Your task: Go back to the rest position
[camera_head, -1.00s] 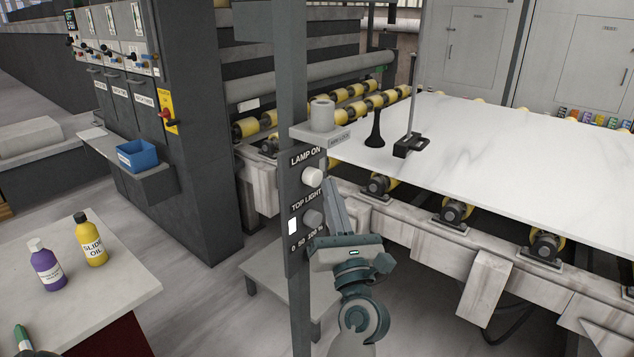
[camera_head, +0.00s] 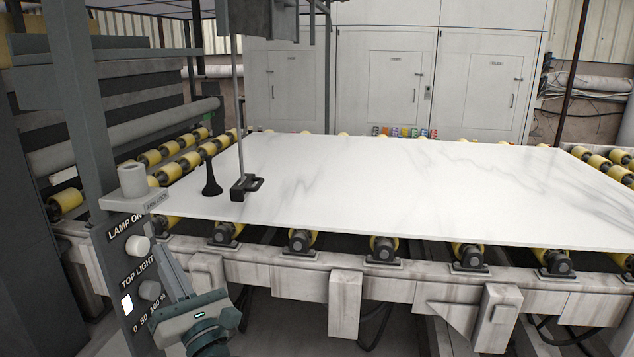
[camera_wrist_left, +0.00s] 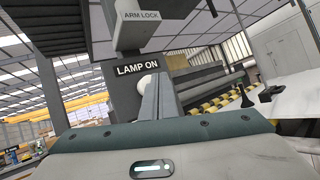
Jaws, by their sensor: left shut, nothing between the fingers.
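My left gripper (camera_head: 168,270) is at the lower left of the head view, its fingers shut and empty. It points up beside the grey control post (camera_head: 75,110). The post's panel carries a white LAMP ON knob (camera_head: 138,246) and a TOP LIGHT knob (camera_head: 150,290). The fingers overlap the panel in the picture; I cannot tell whether they touch it. In the left wrist view the shut fingers (camera_wrist_left: 158,100) stand in front of the LAMP ON knob and cover part of it. My right gripper is not in view.
A white marble slab (camera_head: 400,190) lies on yellow rollers (camera_head: 300,240) right of the post. A black stand (camera_head: 246,186) and a black cone-shaped piece (camera_head: 211,180) are at its left corner. Grey cabinets (camera_head: 395,85) stand behind. An ARM LOCK label (camera_head: 157,200) is on the post.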

